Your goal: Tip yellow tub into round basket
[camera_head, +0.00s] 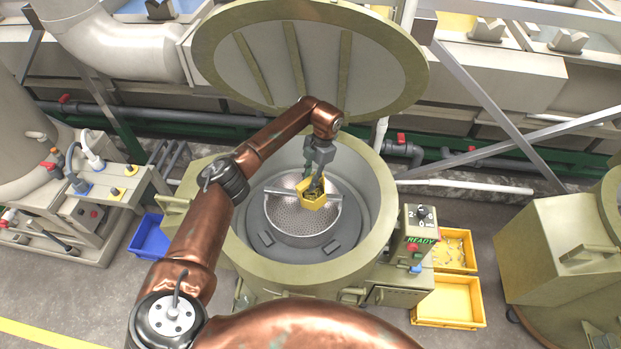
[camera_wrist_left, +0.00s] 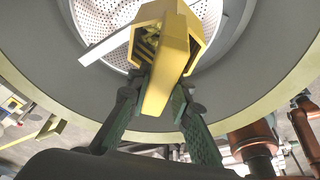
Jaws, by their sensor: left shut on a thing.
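The yellow tub (camera_head: 313,203) hangs over the round basket (camera_head: 285,220), a perforated metal bowl with a pale crossbar inside the open drum. My left gripper (camera_head: 319,172) reaches down into the drum's mouth and is shut on the tub. In the left wrist view the gripper's green-padded fingers (camera_wrist_left: 160,108) close on either side of the tub (camera_wrist_left: 160,82). Dark pieces show inside the tub; I cannot tell its exact tilt. The perforated basket (camera_wrist_left: 110,20) shows beyond the tub, partly hidden by it. My right gripper is not in view.
The drum's round lid (camera_head: 310,55) stands open behind. A blue bin (camera_head: 150,238) sits left.

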